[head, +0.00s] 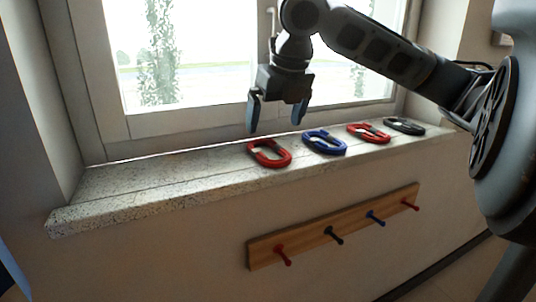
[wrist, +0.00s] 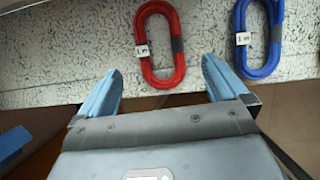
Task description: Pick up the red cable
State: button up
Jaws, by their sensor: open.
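A red coiled cable (head: 283,161) with a white tag and a dark band lies on the speckled stone sill in the head view. A second red cable (head: 357,133) lies farther right on the sill. My gripper (head: 275,116) is open and empty, above the sill by the nearer red cable. In the wrist view its blue fingers stand apart, and no cable is between them.
A blue cable (head: 325,149) lies between the two red ones, and a black cable (head: 404,126) lies at the right. A wooden peg rail (head: 308,238) with red, black and blue pegs hangs below the sill (head: 130,188). The window stands behind. The sill's left part is clear.

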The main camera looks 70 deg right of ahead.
aim_at(267, 155)
jog(key=b+x, duration=0.1)
jog(key=x, duration=0.6)
jog(key=shift+a+f, duration=0.1)
jog(key=shift+f, duration=0.15)
jog(key=shift+c, duration=0.3)
jog(key=c, duration=1)
jog(key=shift+o, duration=0.2)
jog(key=shift+r, duration=0.25)
